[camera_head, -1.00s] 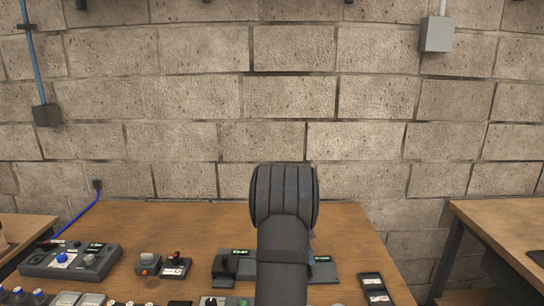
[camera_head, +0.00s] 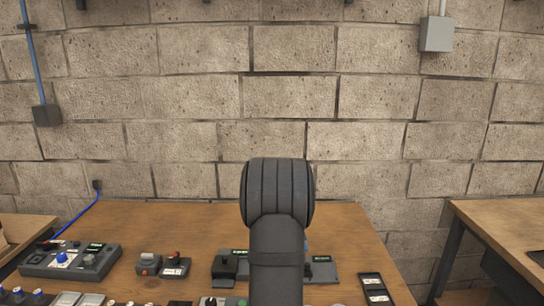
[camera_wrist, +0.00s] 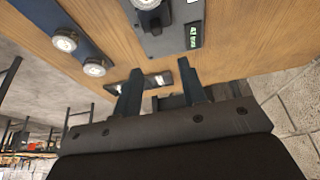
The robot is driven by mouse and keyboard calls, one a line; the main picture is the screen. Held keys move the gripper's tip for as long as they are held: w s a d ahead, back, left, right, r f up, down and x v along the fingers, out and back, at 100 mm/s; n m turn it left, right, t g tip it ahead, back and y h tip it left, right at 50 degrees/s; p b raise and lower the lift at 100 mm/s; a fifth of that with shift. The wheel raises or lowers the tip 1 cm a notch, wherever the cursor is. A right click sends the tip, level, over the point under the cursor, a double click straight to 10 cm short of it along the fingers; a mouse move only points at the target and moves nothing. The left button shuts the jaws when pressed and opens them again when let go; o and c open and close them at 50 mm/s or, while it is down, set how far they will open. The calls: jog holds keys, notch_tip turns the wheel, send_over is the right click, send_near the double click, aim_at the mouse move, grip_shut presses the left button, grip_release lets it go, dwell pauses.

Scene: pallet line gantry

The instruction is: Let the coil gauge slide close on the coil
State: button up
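A dark grey gauge-like device (camera_head: 230,264) with a small green-lit display sits mid-table, partly hidden behind my arm. Its right part (camera_head: 320,270) shows on the arm's other side. I cannot tell for certain that this is the coil gauge, and I make out neither its slide nor a coil. In the wrist view a dark plate with a lit display (camera_wrist: 165,35) and a round knob lies beyond the fingertips. My gripper (camera_wrist: 160,72) has its two fingers apart, with nothing visibly held. My arm hides the gripper in the head view.
A control box with a blue knob (camera_head: 62,262) stands at the left. A dark two-part panel (camera_head: 374,288) lies at the right. A blue bar with round white dials (camera_wrist: 80,52) shows in the wrist view. The table's back strip is clear.

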jog(key=x, duration=1)
jog(key=shift+d+f, duration=0.2)
jog(key=shift+f, duration=0.05)
jog(key=a, duration=0.1)
jog(key=a+r, duration=0.1)
jog(key=a, duration=0.1)
jog(key=v, duration=1.7)
jog(key=x, duration=0.4)
jog(key=d+x, duration=0.1)
jog(key=x, duration=0.4)
jog(key=d+r+x, duration=0.1)
jog(key=x, duration=0.4)
jog(key=shift+d+f, duration=0.15)
jog(key=shift+f, duration=0.1)
